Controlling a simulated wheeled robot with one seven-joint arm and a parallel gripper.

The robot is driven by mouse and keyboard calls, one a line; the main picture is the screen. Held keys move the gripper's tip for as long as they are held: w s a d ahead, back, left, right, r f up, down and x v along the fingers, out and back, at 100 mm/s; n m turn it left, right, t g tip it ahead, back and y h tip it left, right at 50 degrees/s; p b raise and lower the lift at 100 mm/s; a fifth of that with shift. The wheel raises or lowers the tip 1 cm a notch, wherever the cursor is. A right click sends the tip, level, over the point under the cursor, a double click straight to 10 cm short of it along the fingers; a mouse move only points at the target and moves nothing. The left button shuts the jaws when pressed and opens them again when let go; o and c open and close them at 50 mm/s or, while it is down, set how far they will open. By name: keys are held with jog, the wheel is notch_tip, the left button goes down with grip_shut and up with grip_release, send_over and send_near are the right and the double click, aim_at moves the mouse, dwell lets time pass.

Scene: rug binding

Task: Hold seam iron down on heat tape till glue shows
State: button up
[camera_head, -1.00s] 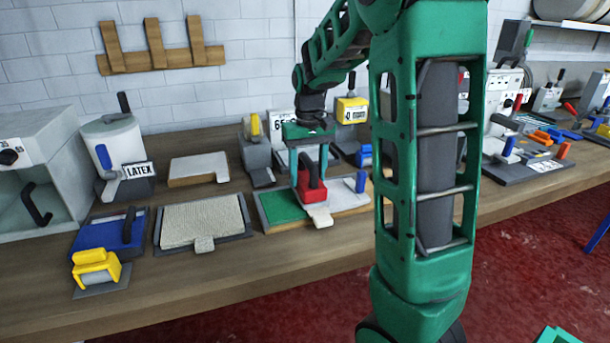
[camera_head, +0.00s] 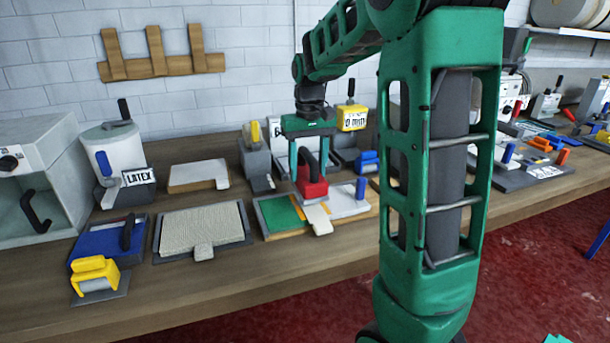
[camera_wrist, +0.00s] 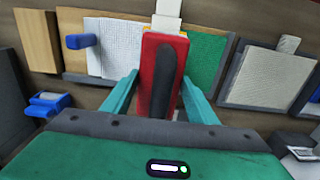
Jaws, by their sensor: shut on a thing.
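The seam iron (camera_head: 313,188) is a red block with a black handle. My gripper (camera_head: 308,165) is shut on it, with one teal finger on each side. In the wrist view the iron (camera_wrist: 152,98) lies between the fingers, over the seam between the green piece (camera_head: 281,213) and the white piece (camera_head: 347,200). The pale heat tape (camera_head: 318,217) sticks out from under the iron's near end. The tape (camera_wrist: 168,14) also shows in the wrist view, with a thin yellow-orange sliver beside the iron's end. I cannot tell whether the iron's sole touches the tape.
A beige mat (camera_head: 203,230) on a grey plate lies left of the seam board. A blue-handled tool (camera_head: 367,162) stands behind right. A yellow roller tool (camera_head: 96,276) sits at the front left. The bench's front strip is clear.

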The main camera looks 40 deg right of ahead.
aim_at(308, 152)
jog(key=shift+r, duration=1.65)
